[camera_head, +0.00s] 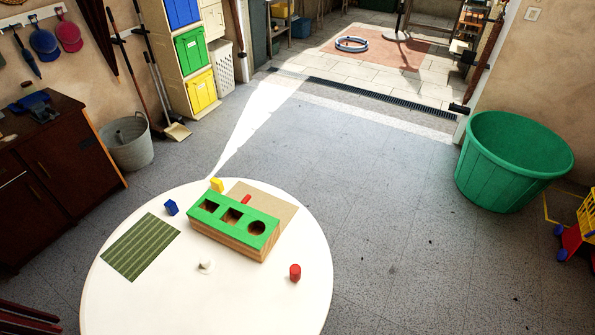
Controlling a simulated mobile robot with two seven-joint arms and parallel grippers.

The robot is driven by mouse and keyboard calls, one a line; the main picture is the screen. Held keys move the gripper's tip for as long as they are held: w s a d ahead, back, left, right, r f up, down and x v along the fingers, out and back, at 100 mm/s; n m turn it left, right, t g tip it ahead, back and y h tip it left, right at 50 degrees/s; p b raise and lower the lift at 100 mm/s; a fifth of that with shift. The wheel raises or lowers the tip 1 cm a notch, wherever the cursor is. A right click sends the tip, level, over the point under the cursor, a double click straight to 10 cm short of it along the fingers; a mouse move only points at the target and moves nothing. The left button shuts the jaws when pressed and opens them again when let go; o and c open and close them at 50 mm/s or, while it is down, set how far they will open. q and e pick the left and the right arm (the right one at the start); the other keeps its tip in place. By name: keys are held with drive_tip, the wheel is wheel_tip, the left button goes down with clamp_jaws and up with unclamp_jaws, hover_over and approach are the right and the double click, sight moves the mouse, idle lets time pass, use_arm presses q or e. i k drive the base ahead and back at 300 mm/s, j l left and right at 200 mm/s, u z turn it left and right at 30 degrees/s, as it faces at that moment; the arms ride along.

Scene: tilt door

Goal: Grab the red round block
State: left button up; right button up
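The red round block (295,272) stands upright on the round white table (250,310), near its right edge. It is a short cylinder with nothing touching it. A wooden sorting box (222,237) with a green top stands to its upper left. The top has two squarish holes and one round hole. Neither of my grippers is in view.
On the table are a blue block (171,207), a yellow block (217,184), a small red piece (246,199) behind the box, a small white object (205,266), a green striped mat (141,247) and a tan mat (284,209). A green tub (510,165) stands right on the floor.

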sight(295, 270)
drive_tip(key=j+z, duration=0.5)
drive_tip(key=j, duration=0.3)
drive_tip(key=k+j+z, duration=0.1)
drive_tip(key=j+z, duration=0.4)
drive_tip(key=j, duration=0.3)
drive_tip(key=k, duration=0.55)
drive_tip(key=i+l+u, duration=0.45)
drive_tip(key=u, duration=0.15)
drive_tip(key=i+l+u, duration=0.45)
drive_tip(key=l+u, duration=0.15)
drive_tip(key=i+l+u, duration=0.15)
drive_tip(key=l+u, duration=0.15)
drive_tip(key=l, duration=0.15)
drive_tip(key=l+u, duration=0.3)
drive_tip(key=i+l+u, duration=0.1)
drive_tip(key=l+u, duration=0.2)
drive_tip(key=l, duration=0.25)
drive_tip(key=l+u, duration=0.3)
drive_tip(key=l, duration=0.1)
